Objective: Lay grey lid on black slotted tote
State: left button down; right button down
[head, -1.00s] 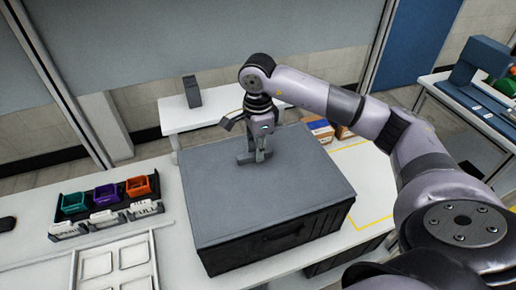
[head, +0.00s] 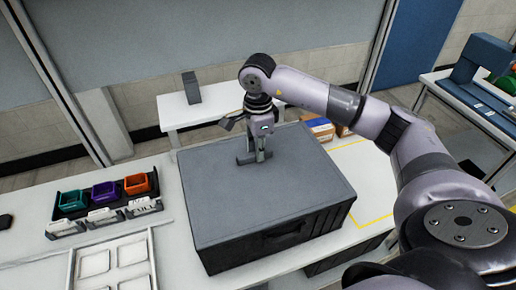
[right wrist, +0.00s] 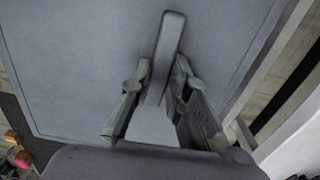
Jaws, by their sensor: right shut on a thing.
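The grey lid (head: 235,196) lies over the top of the black slotted tote (head: 285,236) on the white table. Its edges look close to the tote's rim in the head view; I cannot tell whether it is fully seated. My right gripper (head: 252,157) is above the lid's far part, shut on the lid's upright grey handle. The right wrist view shows the handle (right wrist: 163,75) between the two fingers (right wrist: 155,100), with the flat lid (right wrist: 85,60) around it. My left gripper is not in view.
Teal, purple and orange bins (head: 104,195) stand in a black rack at the left. A white compartment tray (head: 112,262) lies in front of them. Yellow tape (head: 372,222) marks the table right of the tote. Small boxes (head: 320,128) sit behind it.

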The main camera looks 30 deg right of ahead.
jog(key=c, duration=1.4)
grip_release()
jog(key=shift+c, duration=0.2)
notch_tip(320, 180, up, 12)
